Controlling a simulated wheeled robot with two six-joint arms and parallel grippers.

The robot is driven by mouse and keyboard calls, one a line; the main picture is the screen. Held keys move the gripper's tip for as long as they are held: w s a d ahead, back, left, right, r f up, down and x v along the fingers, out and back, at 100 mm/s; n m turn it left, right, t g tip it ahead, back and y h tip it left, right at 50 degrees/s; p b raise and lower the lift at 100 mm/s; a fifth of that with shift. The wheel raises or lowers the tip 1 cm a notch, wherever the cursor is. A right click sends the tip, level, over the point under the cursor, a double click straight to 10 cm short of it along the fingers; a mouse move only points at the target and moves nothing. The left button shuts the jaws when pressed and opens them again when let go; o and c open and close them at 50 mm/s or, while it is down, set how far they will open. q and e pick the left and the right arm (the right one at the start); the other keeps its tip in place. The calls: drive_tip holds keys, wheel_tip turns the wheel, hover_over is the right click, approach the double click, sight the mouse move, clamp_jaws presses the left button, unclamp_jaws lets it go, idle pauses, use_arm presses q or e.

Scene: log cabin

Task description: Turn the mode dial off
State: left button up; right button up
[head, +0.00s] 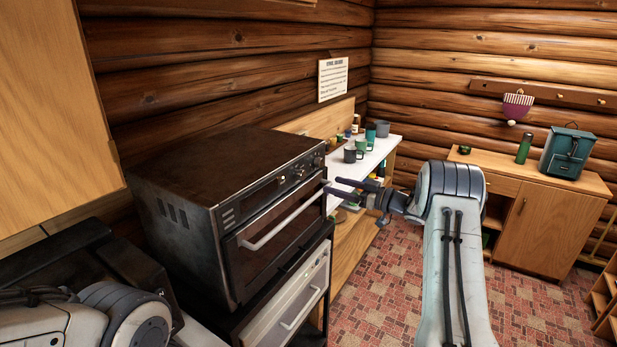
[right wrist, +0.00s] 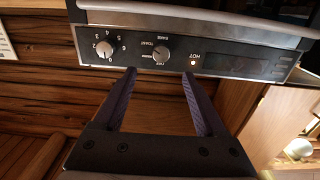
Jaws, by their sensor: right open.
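The oven (head: 225,200) stands against the log wall, with its control panel (head: 290,180) along the top of its front. In the right wrist view the panel (right wrist: 225,62) appears upside down. The dial with word labels around it, likely the mode dial (right wrist: 161,53), is in the middle; a numbered dial (right wrist: 104,48) is to its left. The mode dial's exact setting is too small to read. My right gripper (right wrist: 158,72) is open and empty, its fingertips just below that dial in the picture, apart from it. It also shows in the head view (head: 330,186) beside the panel.
A small lit lamp (right wrist: 193,63) glows on the panel. The oven door handle (head: 285,216) juts out in front. Behind my right gripper, a white counter (head: 370,158) carries several mugs. A wooden cabinet (head: 545,220) stands at the far right. The patterned floor between is clear.

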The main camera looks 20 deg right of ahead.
sight(304, 177)
drive_tip(key=p+x, duration=0.4)
drive_tip(key=x, duration=0.5)
drive_tip(key=shift+s+a+r, duration=0.1)
drive_tip(key=shift+a, duration=0.05)
drive_tip(key=shift+w+a, duration=0.35)
drive_tip(key=shift+w, duration=0.15)
clamp_jaws()
